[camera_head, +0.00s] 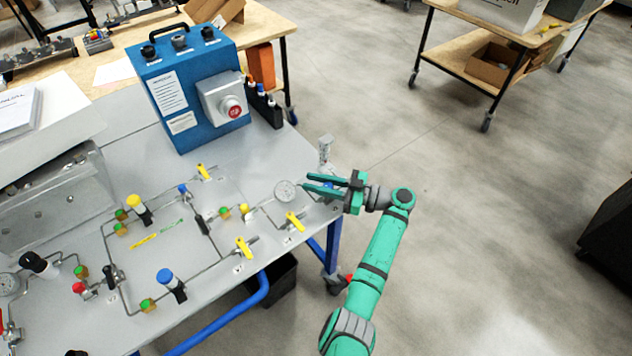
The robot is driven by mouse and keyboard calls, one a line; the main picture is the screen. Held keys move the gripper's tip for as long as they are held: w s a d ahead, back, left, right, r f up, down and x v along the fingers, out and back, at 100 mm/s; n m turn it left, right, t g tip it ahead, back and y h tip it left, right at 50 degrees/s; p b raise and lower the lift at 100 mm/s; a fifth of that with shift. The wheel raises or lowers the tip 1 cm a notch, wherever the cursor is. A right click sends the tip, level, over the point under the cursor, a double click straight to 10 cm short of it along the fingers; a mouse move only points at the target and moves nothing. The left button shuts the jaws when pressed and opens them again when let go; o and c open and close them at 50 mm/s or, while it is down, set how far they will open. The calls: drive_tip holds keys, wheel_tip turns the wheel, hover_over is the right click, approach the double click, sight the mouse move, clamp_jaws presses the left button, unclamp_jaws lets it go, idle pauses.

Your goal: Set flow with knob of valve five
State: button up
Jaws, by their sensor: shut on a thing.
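My gripper (325,184) is at the right edge of the grey panel table, its two green fingers pointing left. It is shut on a small knob at the foot of a clear upright flow meter (325,147); the fingers mostly hide the knob, and I cannot read any valve number. Yellow-handled valves (294,222) and (244,247) sit on the pipework to the lower left. A blue-capped valve (167,277) and a yellow-capped valve (135,203) stand further left.
A blue box with a red button (180,95) stands at the back of the panel table (260,150). A wheeled wooden table (470,62) stands at the upper right.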

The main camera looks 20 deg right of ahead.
idle(0.4)
drive_tip(key=o, duration=1.1)
drive_tip(key=shift+f, duration=0.1)
drive_tip(key=shift+c, duration=0.2)
drive_tip(key=v, duration=1)
drive_tip(key=shift+s+d, duration=0.15)
drive_tip(key=shift+d, duration=0.2)
